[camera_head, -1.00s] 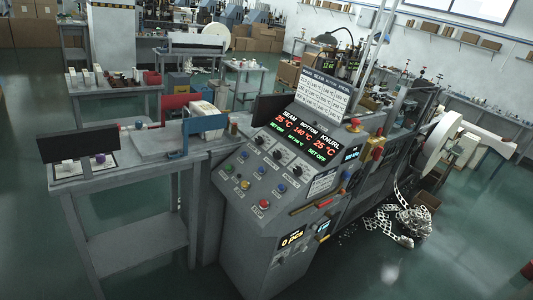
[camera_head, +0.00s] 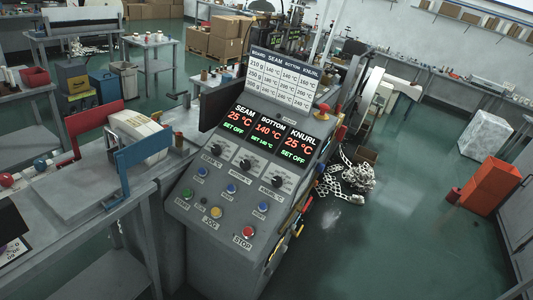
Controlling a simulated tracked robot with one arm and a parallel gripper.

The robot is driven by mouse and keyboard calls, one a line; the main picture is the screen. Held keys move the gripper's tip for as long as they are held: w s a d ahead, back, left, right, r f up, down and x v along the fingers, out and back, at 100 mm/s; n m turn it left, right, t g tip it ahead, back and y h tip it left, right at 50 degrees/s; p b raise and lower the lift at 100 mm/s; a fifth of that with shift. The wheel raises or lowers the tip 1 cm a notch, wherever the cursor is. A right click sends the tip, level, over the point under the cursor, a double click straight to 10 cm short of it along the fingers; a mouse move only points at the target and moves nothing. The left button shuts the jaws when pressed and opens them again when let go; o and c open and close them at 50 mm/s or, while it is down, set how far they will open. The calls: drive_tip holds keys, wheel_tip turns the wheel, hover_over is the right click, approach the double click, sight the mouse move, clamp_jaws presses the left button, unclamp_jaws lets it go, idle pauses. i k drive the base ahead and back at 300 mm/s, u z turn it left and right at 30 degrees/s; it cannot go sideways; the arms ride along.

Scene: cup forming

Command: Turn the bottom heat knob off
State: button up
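The grey control console (camera_head: 205,215) stands in the middle of the view, its sloped panel facing me. Its display (camera_head: 268,130) reads SEAM 25 °C SET OFF, BOTTOM 140 °C SET 140 °C and KNURL 25 °C SET OFF. Below it are three black knobs on light plates. The bottom heat knob (camera_head: 245,164) is the middle one, under the BOTTOM column. The seam knob (camera_head: 215,150) is to its left and the knurl knob (camera_head: 278,181) to its right. Their pointer angles are too small to read surely. My gripper is not in view.
A red knob (camera_head: 323,108) stands by the display's right edge. A bench with a blue bracket (camera_head: 145,150) is at left. Open green floor (camera_head: 400,230) lies to the right.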

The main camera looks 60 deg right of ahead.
sight(245, 164)
drive_tip(key=z, duration=0.5)
drive_tip(key=i, duration=0.95)
drive_tip(key=z, duration=0.9)
drive_tip(key=i, duration=0.3)
drive_tip(key=z, duration=0.15)
drive_tip(key=k, duration=0.75)
drive_tip(key=z, duration=0.25)
drive_tip(key=i, duration=0.75)
drive_tip(key=u, duration=0.1)
